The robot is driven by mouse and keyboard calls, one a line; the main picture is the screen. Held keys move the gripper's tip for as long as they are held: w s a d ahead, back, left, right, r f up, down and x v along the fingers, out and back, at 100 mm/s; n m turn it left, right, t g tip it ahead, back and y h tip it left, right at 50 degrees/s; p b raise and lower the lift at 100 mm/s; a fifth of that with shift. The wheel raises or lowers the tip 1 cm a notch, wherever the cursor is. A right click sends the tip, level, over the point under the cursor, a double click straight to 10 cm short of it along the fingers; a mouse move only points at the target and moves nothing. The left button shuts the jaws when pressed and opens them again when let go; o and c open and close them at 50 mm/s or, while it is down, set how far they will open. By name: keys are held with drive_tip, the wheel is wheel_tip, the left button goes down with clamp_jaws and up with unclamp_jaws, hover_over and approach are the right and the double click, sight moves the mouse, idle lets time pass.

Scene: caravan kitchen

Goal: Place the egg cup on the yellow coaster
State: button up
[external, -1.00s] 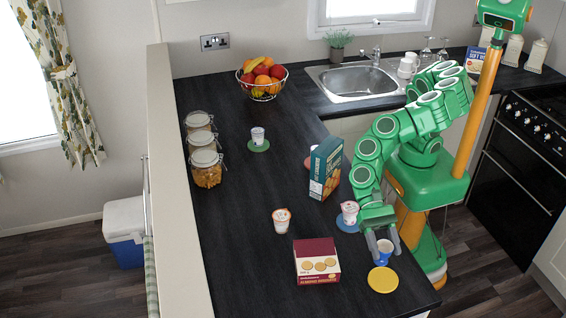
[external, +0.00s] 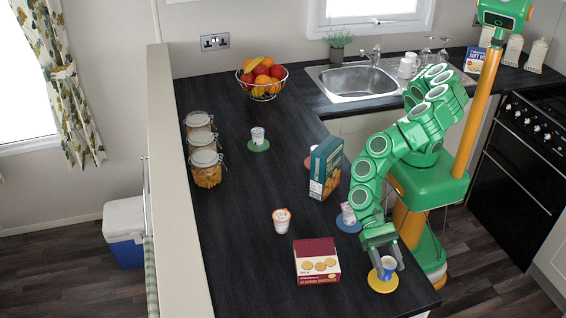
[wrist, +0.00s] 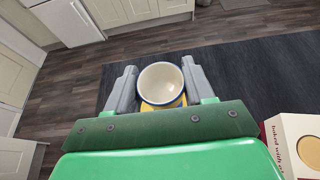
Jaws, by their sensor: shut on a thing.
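The blue egg cup (external: 388,267) with a pale inside is between the fingers of my gripper (external: 387,268). My gripper is shut on it. The egg cup is upright and over the yellow coaster (external: 381,285) near the counter's front end. Whether its foot touches the coaster is hard to tell. In the wrist view the egg cup (wrist: 161,84) shows its open round top between the two grey fingers. A strip of the yellow coaster (wrist: 163,104) shows beneath it.
A maroon biscuit box (external: 317,262) stands left of the coaster. A yogurt pot on a blue coaster (external: 347,226) is behind my gripper. A loose pot (external: 282,221) and a teal carton (external: 326,168) stand farther back. The counter's right edge is close.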

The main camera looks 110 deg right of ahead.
drive_tip(key=shift+f, duration=0.65)
drive_tip(key=shift+f, duration=0.1)
drive_tip(key=o, duration=1)
drive_tip(key=shift+o, duration=0.2)
drive_tip(key=v, duration=1.2)
